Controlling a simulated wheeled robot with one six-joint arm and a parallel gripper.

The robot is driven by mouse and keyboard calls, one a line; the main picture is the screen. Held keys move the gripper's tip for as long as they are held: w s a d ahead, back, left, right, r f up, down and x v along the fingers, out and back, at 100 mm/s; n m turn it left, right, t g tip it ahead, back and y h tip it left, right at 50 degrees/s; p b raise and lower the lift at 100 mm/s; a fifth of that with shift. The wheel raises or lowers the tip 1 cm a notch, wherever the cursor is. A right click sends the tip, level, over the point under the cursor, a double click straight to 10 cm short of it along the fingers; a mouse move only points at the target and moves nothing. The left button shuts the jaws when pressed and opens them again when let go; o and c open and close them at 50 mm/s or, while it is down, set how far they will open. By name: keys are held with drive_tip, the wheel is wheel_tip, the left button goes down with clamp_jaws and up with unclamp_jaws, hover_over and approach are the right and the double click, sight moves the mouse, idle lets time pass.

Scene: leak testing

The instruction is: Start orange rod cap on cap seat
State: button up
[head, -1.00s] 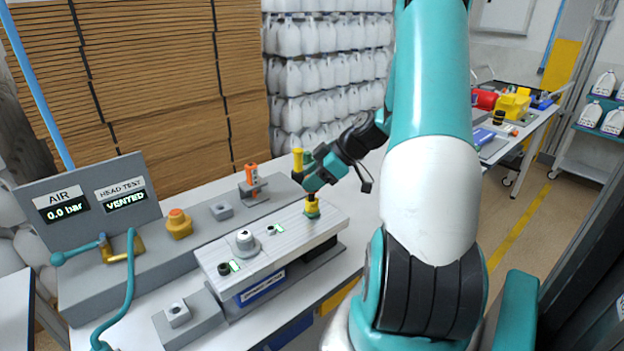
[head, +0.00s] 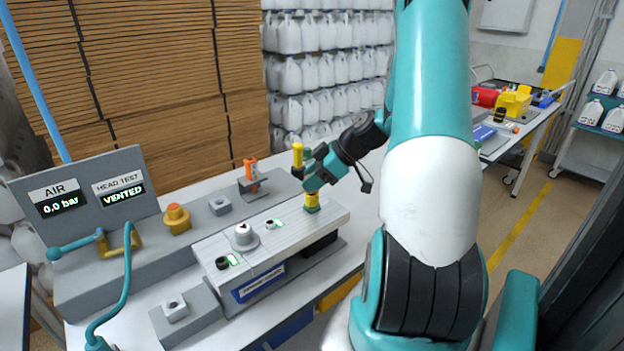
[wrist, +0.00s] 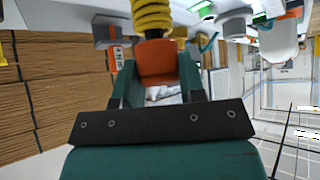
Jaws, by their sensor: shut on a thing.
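A cap seat under the tool is hidden, and whether the threads meet cannot be told. I cannot make out a separate rod cap.
An orange labelled device (head: 250,170) stands in a grey holder behind the block. An orange-topped knob (head: 176,217) and a gauge panel (head: 88,192), reading 0.0 bar and VENTED, are at left. A teal hose (head: 127,275) hangs in front. A grey fixture (head: 174,308) sits front left.

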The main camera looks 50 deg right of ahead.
drive_tip(key=o, duration=1)
drive_tip(key=b+v, duration=0.2)
drive_tip(key=v, duration=1.5)
drive_tip(key=shift+s+d+r, duration=0.1)
drive_tip(key=shift+s, duration=0.05)
